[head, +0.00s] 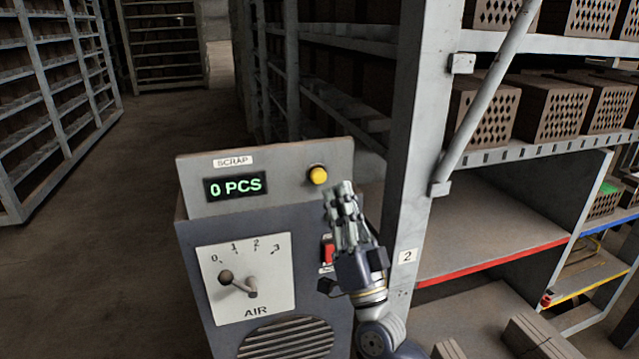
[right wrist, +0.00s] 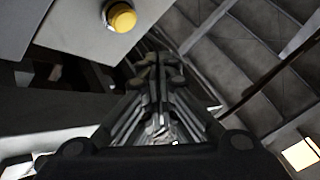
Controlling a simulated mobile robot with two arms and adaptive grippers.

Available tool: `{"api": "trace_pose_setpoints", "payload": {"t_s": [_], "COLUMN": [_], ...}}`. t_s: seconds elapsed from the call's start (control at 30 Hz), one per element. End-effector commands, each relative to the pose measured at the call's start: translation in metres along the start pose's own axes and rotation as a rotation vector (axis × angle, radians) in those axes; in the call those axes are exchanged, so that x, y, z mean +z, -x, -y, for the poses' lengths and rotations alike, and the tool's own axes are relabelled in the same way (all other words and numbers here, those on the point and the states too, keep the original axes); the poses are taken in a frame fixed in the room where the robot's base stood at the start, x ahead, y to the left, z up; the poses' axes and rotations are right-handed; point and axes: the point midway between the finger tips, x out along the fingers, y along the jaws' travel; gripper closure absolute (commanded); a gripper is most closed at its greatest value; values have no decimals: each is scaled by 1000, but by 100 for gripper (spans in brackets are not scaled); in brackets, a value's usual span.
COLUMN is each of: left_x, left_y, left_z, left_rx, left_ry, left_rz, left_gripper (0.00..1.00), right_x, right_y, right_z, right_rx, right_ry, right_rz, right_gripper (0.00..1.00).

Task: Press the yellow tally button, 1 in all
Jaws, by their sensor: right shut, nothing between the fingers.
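The yellow tally button (head: 318,175) is a round knob in a dark ring at the upper right of the grey console panel (head: 280,192). The display (head: 236,187) on that panel reads "0 PCS" under a label "SCRAP". My right gripper (head: 340,190) is shut and empty. Its fingertips point up, just below and right of the button, and look apart from it. In the right wrist view the button (right wrist: 121,17) shows at the top, left of the closed fingertips (right wrist: 158,62). My left gripper is not in view.
Below the panel, the console has an AIR dial (head: 240,286) with a lever and a red switch (head: 328,252), partly behind my right gripper. A shelf post (head: 412,150) stands close on the right, with hollow bricks (head: 560,108) on its shelves. The floor at left (head: 100,250) is clear.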

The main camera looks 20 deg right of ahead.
Motion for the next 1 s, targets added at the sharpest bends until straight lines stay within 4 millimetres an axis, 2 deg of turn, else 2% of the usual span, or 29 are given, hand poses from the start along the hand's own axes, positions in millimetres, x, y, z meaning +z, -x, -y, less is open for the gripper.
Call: {"api": "trace_pose_setpoints", "payload": {"t_s": [0.1, 0.4, 1.0], "left_x": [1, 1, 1], "left_y": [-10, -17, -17], "left_z": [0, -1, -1], "left_rx": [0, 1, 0], "left_ry": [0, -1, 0], "left_rz": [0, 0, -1], "left_gripper": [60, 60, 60], "right_x": [10, 21, 21], "right_y": [-10, -27, -29], "right_z": [-9, -20, -21], "right_rx": [-2, 0, 0], "right_ry": [1, 1, 0], "right_rz": [-1, 0, 1], "right_gripper": [100, 100, 100]}}
